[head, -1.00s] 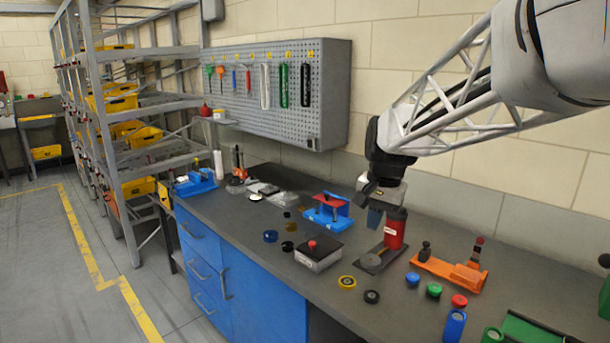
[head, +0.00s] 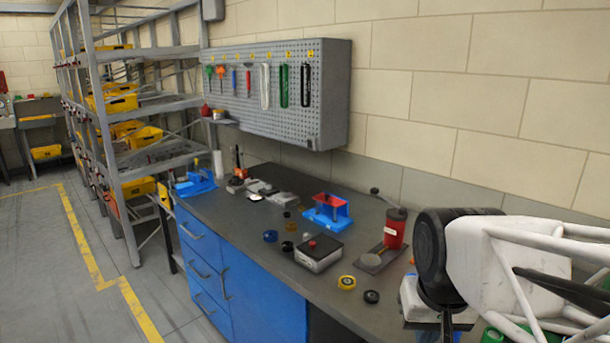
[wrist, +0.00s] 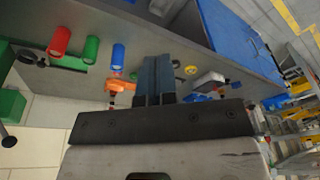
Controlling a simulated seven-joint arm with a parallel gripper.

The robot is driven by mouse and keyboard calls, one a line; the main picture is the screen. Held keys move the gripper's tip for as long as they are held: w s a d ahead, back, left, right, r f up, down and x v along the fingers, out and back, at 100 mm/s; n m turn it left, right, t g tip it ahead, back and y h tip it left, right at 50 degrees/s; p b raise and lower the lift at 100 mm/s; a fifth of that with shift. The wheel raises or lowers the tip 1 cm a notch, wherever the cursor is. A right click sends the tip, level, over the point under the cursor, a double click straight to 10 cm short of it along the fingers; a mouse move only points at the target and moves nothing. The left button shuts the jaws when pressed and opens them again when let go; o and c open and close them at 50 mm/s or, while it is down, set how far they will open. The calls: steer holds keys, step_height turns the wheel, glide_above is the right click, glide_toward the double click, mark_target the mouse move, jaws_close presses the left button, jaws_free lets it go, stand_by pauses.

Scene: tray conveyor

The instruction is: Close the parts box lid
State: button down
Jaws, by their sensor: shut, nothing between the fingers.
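A pale box with a dark lid and a red knob (head: 319,252) stands on the dark bench and looks like the parts box. Its lid appears to lie flat on the box, though a small gap cannot be ruled out. A pale box shape (wrist: 209,80) also shows in the wrist view, right of the fingers. My gripper (wrist: 153,62) has its fingers together and empty, over the bench. In the head view my wrist is at the lower right, well to the right of the box, and the fingertips are hard to make out.
A red cylinder on a dark plate (head: 395,228), with a black-knobbed lever beside it, stands right of the box. A blue fixture with a red top (head: 327,210) is behind it. Yellow (head: 347,283) and black (head: 371,297) rings lie in front. Upright cylinders (wrist: 90,48) show in the wrist view.

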steer(key=shift+n, duration=0.4)
steer(key=s, duration=0.1)
steer(key=s+f, duration=0.2)
steer(key=s, duration=0.1)
steer(key=shift+d, duration=0.2)
